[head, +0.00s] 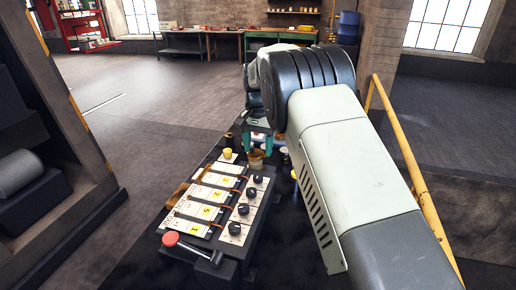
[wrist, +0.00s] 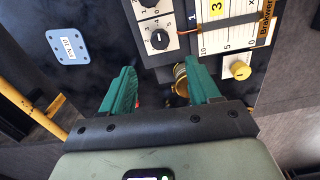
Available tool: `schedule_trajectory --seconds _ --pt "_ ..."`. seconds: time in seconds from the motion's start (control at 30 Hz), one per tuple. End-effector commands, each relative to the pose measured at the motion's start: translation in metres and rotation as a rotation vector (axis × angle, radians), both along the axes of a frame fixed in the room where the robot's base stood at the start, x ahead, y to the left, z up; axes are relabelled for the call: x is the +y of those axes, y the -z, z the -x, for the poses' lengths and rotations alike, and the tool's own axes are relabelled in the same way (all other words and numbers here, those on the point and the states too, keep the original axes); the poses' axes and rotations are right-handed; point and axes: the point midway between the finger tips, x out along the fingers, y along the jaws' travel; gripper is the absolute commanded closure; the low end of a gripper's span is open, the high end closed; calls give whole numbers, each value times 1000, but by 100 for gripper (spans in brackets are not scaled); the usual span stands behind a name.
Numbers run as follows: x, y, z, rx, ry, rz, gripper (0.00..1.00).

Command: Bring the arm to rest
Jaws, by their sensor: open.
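My gripper (head: 258,142) hangs over the far end of a dark bench and is open. In the wrist view its two green fingers (wrist: 163,85) are spread apart. A brass cylindrical fitting (wrist: 182,80) shows between them, close to the right finger and partly hidden by it. I cannot tell whether they touch. In the head view a brass-coloured cup-like piece (head: 256,160) stands just below the gripper. My arm (head: 350,150) reaches in from the lower right and hides part of the bench's right side.
The bench carries white gauge strips (head: 205,193) with yellow numbers, black dials (head: 242,209), a yellow knob (wrist: 238,68) and a red-topped lever (head: 170,239). A blue-grey tag (wrist: 68,46) lies beside them. A yellow rail (head: 400,140) runs along the right. Open floor (head: 150,95) lies left.

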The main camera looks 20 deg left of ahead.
Motion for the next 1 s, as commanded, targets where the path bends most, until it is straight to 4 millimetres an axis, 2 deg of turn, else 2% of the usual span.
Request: schedule_trajectory --seconds 0.07,0.17,0.27,0.37,0.47,0.6,0.7,0.8,1.0 --pt "0 -1 0 0 0 0 39" --pt "-7 -12 0 -8 3 -6 39" --pt "-26 -43 1 -29 7 -20 39" --pt "-58 -88 8 -63 9 -41 39" --pt "-94 -133 26 -101 8 -58 39" --pt "-143 -185 62 -158 -1 -76 39" --pt "-176 -214 95 -202 -9 -84 39" --pt "-206 -236 132 -248 -18 -85 39" --pt "-257 -256 217 -339 -42 -71 39"
